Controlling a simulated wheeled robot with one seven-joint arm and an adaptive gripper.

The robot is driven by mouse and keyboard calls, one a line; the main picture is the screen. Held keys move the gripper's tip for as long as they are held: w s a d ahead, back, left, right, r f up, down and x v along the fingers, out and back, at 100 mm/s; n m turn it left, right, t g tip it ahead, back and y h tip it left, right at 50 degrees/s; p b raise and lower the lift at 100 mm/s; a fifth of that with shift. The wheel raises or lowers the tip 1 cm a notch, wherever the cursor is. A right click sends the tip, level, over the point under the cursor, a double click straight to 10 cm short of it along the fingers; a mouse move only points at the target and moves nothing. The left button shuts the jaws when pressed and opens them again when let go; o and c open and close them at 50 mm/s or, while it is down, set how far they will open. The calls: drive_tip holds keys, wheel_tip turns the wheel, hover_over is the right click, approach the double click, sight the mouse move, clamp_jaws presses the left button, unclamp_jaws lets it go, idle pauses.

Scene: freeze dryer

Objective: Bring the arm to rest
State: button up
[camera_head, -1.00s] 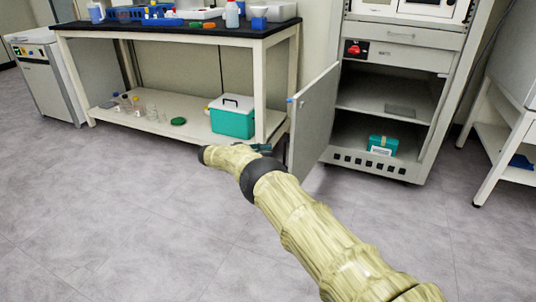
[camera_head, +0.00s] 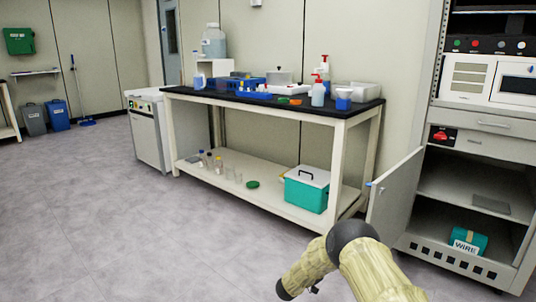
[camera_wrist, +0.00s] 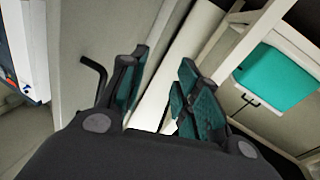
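My arm (camera_head: 370,265) is at the lower right of the head view, with its elbow raised in front of the bench and cabinet. Its forward link (camera_head: 308,268) slants down to the left. My gripper (camera_wrist: 160,85) shows in the wrist view with its two teal-padded fingers apart and nothing between them, so it is open. In the head view the gripper is mostly hidden behind my arm. The open grey cabinet door (camera_head: 394,196) stands just beyond my arm; in the wrist view the door panel (camera_wrist: 85,35) with a dark handle (camera_wrist: 95,72) is beside the left finger.
The cabinet shelf (camera_head: 445,248) holds a teal box (camera_head: 467,242) labelled WIRE. A bench (camera_head: 235,97) with bottles and trays on top stands left of it. A teal cooler (camera_head: 306,190) sits on its lower shelf. The floor (camera_head: 110,220) at left is clear.

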drive_tip(key=s+a+f+n+g+y+p, duration=0.1)
drive_tip(key=s+f+n+y, duration=0.45)
drive_tip(key=s, duration=0.75)
drive_tip(key=s+a+f+n+y+p, duration=0.1)
drive_tip(key=s+f+n+y, duration=0.1)
drive_tip(key=s+f+y, duration=0.7)
drive_tip(key=s+r+g+p, duration=0.1)
drive_tip(key=s+r+g, duration=0.15)
drive_tip(key=s, duration=1.25)
drive_tip(key=s+r+n+g+y, duration=0.1)
drive_tip(key=s+g, duration=0.3)
drive_tip(key=s, duration=1)
drive_tip(key=s+r+g+p, duration=0.15)
drive_tip(key=s+g, duration=0.25)
drive_tip(key=s, duration=1.1)
wheel_tip(320, 180, up, 38)
drive_tip(key=p, duration=3.7)
drive_tip(key=shift+w+a+t, duration=0.25)
drive_tip(key=shift+w+t, duration=0.05)
drive_tip(key=shift+t, duration=0.05)
drive_tip(key=shift+a+f, duration=0.1)
drive_tip(key=shift+f, duration=0.05)
